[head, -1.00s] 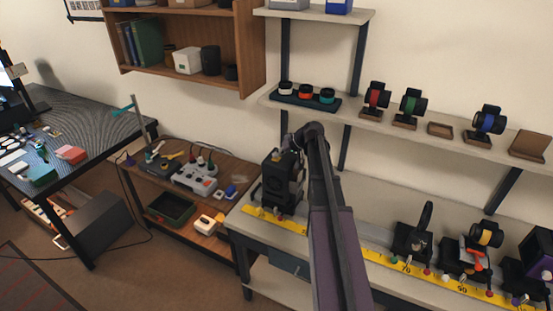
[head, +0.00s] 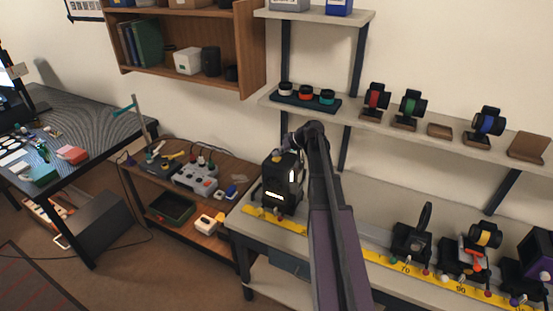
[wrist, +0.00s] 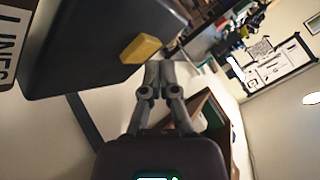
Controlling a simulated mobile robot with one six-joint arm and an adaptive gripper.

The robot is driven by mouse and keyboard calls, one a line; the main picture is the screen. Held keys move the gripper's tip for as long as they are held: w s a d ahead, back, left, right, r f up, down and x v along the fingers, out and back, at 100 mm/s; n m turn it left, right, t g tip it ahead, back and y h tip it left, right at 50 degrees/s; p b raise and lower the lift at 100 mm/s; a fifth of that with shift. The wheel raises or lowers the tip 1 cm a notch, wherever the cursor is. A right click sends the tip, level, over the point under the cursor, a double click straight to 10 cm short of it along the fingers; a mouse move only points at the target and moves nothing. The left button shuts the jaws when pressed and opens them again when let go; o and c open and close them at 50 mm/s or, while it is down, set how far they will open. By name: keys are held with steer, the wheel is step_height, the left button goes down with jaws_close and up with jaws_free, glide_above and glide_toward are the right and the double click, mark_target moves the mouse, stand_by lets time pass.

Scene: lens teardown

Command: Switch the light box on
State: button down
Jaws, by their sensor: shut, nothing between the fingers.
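The light box (head: 282,190) is a black box at the left end of the bench in the head view, and its front openings glow white. A yellow switch (head: 277,159) sits on its top. In the wrist view the dark box (wrist: 85,40) fills the upper left, with the yellow switch (wrist: 144,48) at its edge. My gripper (wrist: 160,66) is shut and empty, its fingertips close beside the yellow switch; I cannot tell whether they touch. In the head view my arm partly hides the gripper beside the box.
A yellow ruler strip (head: 385,254) runs along the bench with lens mounts on it. A wall shelf (head: 400,128) with several lenses hangs above. A low wooden table (head: 217,242) with a grey control box (head: 196,179) stands left of the bench.

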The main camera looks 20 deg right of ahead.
mark_target(277, 159)
steer(key=shift+r, duration=0.15)
step_height(277, 159, up, 6)
steer(key=p, duration=0.6)
steer(key=shift+a, duration=0.1)
stand_by(0.4)
steer(key=s+a+f+g+h+b, duration=0.1)
steer(key=s+a+f+g+h, duration=0.1)
steer(key=s+a, duration=0.5)
steer(key=s+a+f+g+h+b, duration=0.2)
steer(key=s+a+f, duration=0.3)
steer(key=s+a, duration=0.3)
steer(key=s+a+f+g+h+b, duration=0.1)
steer(key=s+a+f+g+h, duration=0.1)
steer(key=s+a, duration=0.6)
steer(key=shift+s+f+g+b, duration=0.35)
steer(key=shift+s+f, duration=0.45)
steer(key=shift+s, duration=0.45)
